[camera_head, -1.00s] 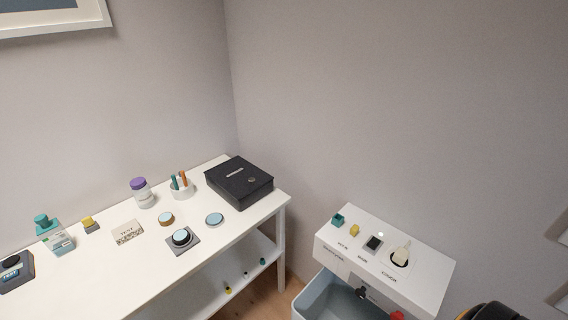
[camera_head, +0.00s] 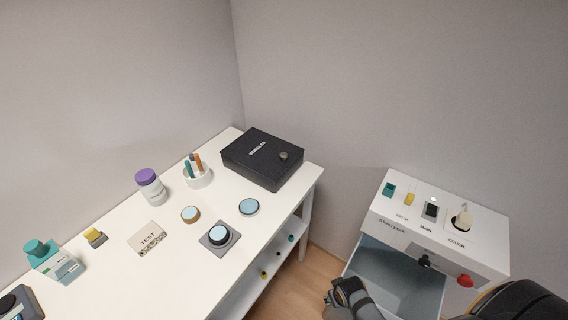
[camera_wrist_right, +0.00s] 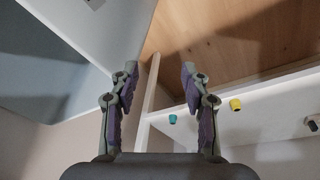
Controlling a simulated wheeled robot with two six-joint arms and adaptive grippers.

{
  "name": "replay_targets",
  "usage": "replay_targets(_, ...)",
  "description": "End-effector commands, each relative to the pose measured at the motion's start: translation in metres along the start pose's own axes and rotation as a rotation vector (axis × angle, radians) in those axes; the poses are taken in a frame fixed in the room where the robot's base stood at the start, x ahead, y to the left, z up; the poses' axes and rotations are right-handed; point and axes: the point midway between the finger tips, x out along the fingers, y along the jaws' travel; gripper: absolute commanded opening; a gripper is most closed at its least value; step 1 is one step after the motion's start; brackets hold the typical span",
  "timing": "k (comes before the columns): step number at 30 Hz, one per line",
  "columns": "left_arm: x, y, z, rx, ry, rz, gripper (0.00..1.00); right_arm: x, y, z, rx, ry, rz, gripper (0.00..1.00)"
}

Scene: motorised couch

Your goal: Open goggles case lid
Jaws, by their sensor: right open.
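The goggles case (camera_head: 262,158) is a black box with a pale label and a small round knob on its lid. It sits at the far right corner of the white table in the head view, with its lid shut. My right gripper (camera_head: 345,292) is at the bottom of the head view, below and to the right of the case, well apart from it. In the right wrist view my right gripper (camera_wrist_right: 158,72) is open with nothing between its fingers. The case is not seen in that view. My left gripper is not in view.
The white table (camera_head: 120,285) also bears a purple-capped jar (camera_head: 151,186), a pen cup (camera_head: 196,175) and several buttons. A white control unit (camera_head: 400,215) with an open drawer (camera_head: 398,275) stands right of it. The wrist view shows the lower shelf (camera_wrist_right: 255,112) with small pegs.

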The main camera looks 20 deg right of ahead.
Motion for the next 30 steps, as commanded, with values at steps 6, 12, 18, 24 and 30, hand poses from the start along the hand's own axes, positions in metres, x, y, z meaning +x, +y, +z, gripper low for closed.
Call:
replay_targets(6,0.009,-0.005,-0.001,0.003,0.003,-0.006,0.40,-0.059,0.025,-0.064,-0.127,0.131,0.110,0.47)
replay_targets(12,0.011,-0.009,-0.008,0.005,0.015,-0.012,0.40,-0.107,0.091,-0.178,-0.650,0.424,0.557,0.47)
replay_targets(18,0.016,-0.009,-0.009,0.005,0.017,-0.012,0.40,-0.202,0.093,-0.289,-1.378,0.593,1.175,0.47)
replay_targets(24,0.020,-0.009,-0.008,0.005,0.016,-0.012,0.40,-0.257,0.032,-0.343,-2.163,0.494,1.798,0.47)
replay_targets(30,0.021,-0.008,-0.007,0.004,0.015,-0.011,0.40,-0.257,0.007,-0.348,2.373,-0.360,-1.927,0.47)
